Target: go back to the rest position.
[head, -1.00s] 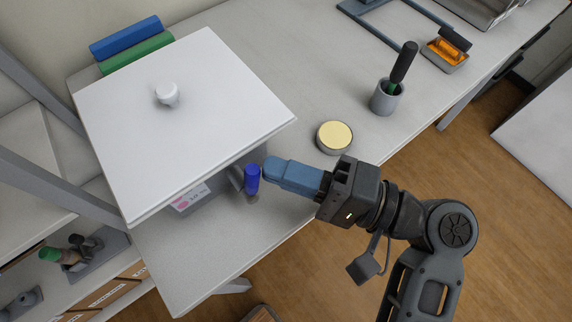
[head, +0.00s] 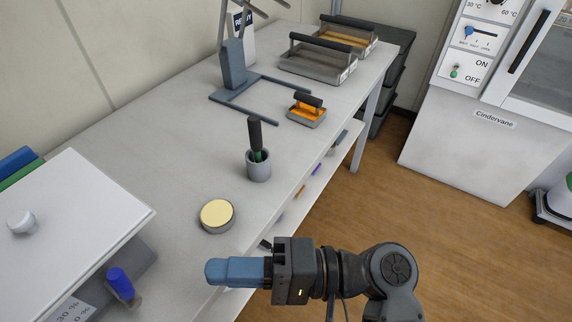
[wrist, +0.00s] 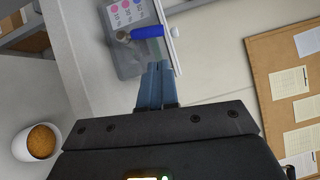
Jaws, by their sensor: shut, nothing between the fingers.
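My gripper (head: 212,271) is shut and empty, its blue fingers pressed together and pointing left in the head view, by the front edge of the white bench (head: 190,166). In the wrist view the shut fingers (wrist: 157,72) point up toward the soil analyser. The analyser is a box with a white lid (head: 75,225) and a round white knob on top, at the lower left of the head view. Its blue handle (head: 120,282) sticks out at the front, apart from my fingers; it also shows in the wrist view (wrist: 148,32).
A round tin with a pale yellow top (head: 216,214) and a grey cup (head: 258,168) holding a dark-handled tool stand on the bench. Open wooden floor lies right.

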